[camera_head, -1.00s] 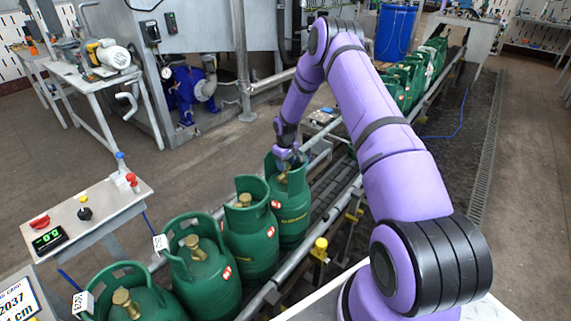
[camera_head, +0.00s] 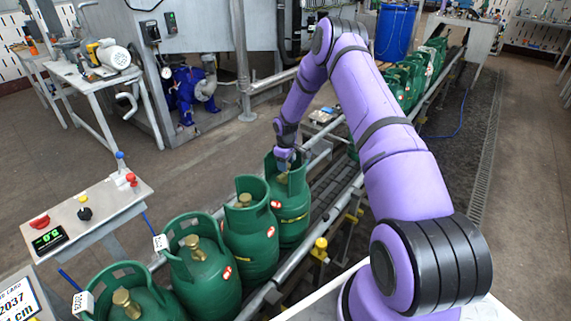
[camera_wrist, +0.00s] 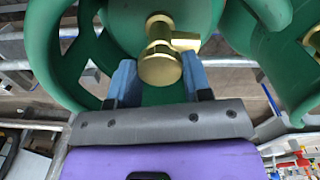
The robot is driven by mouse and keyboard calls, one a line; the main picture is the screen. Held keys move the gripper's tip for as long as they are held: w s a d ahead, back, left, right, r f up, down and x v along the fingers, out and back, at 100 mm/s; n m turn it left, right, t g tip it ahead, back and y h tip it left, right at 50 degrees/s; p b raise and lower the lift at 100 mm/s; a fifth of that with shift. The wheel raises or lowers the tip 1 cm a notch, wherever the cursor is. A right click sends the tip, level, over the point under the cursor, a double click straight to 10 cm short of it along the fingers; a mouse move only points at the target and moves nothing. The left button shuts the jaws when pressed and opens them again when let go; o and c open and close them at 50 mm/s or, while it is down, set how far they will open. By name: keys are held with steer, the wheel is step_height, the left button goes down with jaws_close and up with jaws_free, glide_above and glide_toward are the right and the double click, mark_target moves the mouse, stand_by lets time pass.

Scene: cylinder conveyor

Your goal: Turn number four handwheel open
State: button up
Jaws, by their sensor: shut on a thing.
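Green gas cylinders with brass handwheels stand in a row on the conveyor. The number four cylinder (camera_head: 290,222) is the farthest of the near group in the head view. My gripper (camera_head: 284,162) reaches down into its collar from above. In the wrist view, my gripper's blue fingers (camera_wrist: 159,66) are shut on the brass handwheel (camera_wrist: 160,70), one on each side. A brass valve outlet (camera_wrist: 185,42) sticks out to the right of its stem. In the head view the handwheel is mostly hidden by my gripper and the collar.
Neighbouring cylinders (camera_head: 250,240) stand close on the near side; one (camera_wrist: 283,60) shows at right in the wrist view. A control table (camera_head: 88,205) with knobs stands at left. More cylinders (camera_head: 395,88) stand farther up the conveyor (camera_head: 333,188), with bare conveyor between.

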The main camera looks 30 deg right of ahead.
steer(key=o, duration=0.9)
steer(key=shift+o, duration=0.2)
steer(key=shift+r, duration=0.1)
step_height(320, 180, up, 11)
steer(key=shift+f, duration=0.2)
